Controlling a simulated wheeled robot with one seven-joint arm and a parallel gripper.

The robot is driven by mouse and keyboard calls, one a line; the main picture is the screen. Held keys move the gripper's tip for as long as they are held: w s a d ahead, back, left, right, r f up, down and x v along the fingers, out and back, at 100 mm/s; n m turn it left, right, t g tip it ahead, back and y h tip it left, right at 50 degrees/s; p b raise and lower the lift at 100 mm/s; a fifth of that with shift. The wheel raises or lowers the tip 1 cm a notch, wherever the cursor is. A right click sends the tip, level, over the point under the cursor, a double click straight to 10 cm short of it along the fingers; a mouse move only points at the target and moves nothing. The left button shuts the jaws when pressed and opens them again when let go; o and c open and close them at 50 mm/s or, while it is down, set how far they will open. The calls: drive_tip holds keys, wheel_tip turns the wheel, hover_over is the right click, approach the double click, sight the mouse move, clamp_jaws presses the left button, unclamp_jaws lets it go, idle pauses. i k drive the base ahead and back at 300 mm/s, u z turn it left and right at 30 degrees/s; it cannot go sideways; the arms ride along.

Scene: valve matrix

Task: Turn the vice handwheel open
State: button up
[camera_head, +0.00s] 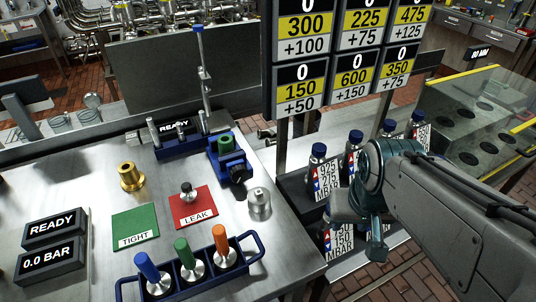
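The small blue vice (222,150) stands near the right side of the steel bench. A green-topped part (227,141) sits in it, and I cannot tell how tightly its jaws meet the part. The vice's dark handwheel (238,174) is on its front side, facing the lower right. My gripper (358,232) hangs at the end of my grey and teal arm, to the right of the bench's edge and well apart from the handwheel. Its fingers are partly hidden by the wrist and blend with it, so its opening is unclear.
A silver fitting (260,203) stands beside the handwheel. A red LEAK mat (194,210) bears a fitting; the green TIGHT mat (134,226) is bare. A blue rack (248,256) holds several coloured-handled parts. Blue-capped bottles (318,153) stand right of the bench, near my arm.

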sight(239, 173)
drive_tip(key=k, duration=0.95)
drive_tip(key=z, duration=0.85)
drive_tip(key=i, duration=0.6)
drive_tip(key=u, duration=1.75)
drive_tip(key=i, duration=0.5)
